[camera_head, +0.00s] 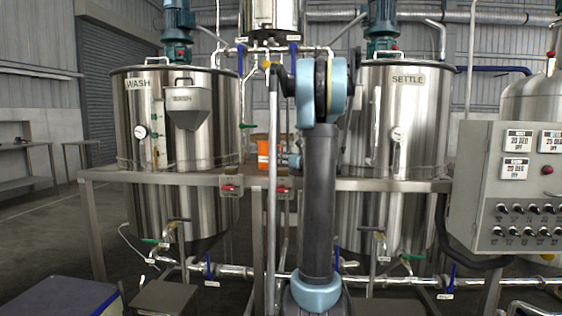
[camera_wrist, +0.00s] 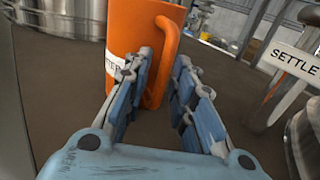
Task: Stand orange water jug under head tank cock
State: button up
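The orange water jug (camera_head: 264,146) stands upright between the wash and settle tanks, partly hidden by my arm and a pale upright pole. In the wrist view the jug (camera_wrist: 128,38) shows its white label and its handle facing my gripper. My gripper (camera_wrist: 163,57) is open, its two blue-grey fingers apart, with the jug's handle showing in the gap; I cannot tell whether either finger touches it. In the head view my gripper (camera_head: 289,160) is just right of the jug. The steel head tank (camera_head: 271,14) is above, with blue-handled valves below it; which one is its cock is unclear.
The wash tank (camera_head: 190,140) stands at left and the settle tank (camera_head: 410,140) at right, behind a steel frame rail (camera_head: 390,185). A control panel (camera_head: 520,190) is at far right. Pipes and valves crowd the space below the head tank.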

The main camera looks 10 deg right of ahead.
jog(key=shift+r, duration=0.1)
jog(key=v, duration=1.2)
jog(key=shift+a+r, duration=0.1)
jog(key=shift+r, duration=0.05)
